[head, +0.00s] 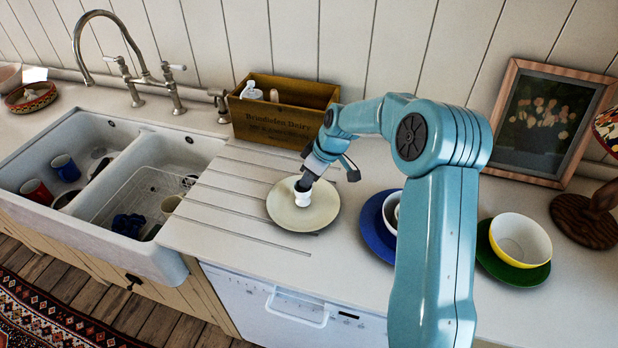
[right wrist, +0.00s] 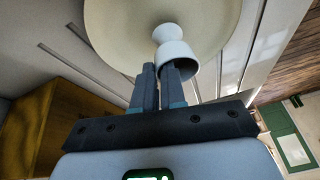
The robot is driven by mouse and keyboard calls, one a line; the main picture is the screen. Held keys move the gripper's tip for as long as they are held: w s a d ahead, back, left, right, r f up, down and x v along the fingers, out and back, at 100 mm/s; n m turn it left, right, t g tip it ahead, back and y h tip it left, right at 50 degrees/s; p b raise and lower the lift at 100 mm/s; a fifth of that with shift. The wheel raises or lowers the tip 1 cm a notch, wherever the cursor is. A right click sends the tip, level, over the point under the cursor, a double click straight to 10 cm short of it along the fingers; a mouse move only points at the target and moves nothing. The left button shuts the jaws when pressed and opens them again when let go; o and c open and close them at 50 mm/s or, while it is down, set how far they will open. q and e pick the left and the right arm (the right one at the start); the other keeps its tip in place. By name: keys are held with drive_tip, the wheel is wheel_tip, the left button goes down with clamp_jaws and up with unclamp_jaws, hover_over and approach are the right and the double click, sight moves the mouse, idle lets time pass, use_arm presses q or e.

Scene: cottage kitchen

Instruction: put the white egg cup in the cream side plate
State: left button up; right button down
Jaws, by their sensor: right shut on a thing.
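The white egg cup (head: 302,198) is at the middle of the cream side plate (head: 323,208), which lies on the grooved drainboard. My right gripper (head: 304,184) points down over the plate and is shut on the egg cup's rim. In the right wrist view, the fingers (right wrist: 159,72) pinch the wall of the egg cup (right wrist: 176,56), one finger inside the bowl. Its foot is toward the cream side plate (right wrist: 115,30); I cannot tell whether it touches. My left gripper is not in view.
A wooden crate (head: 270,128) with bottles stands behind the plate. A blue plate (head: 374,224) with a bowl, partly hidden by my arm, and a yellow bowl (head: 520,238) on a green plate are at right. The double sink (head: 92,222) holding mugs is at left.

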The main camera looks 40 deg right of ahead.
drive_tip(key=shift+w+d+f, duration=0.1)
drive_tip(key=shift+f, duration=0.35)
drive_tip(key=shift+r, duration=0.1)
drive_tip(key=shift+f+b, duration=0.3)
drive_tip(key=shift+b, duration=0.1)
drive_tip(key=c, duration=1.2)
unclamp_jaws()
drive_tip(key=shift+r, duration=0.1)
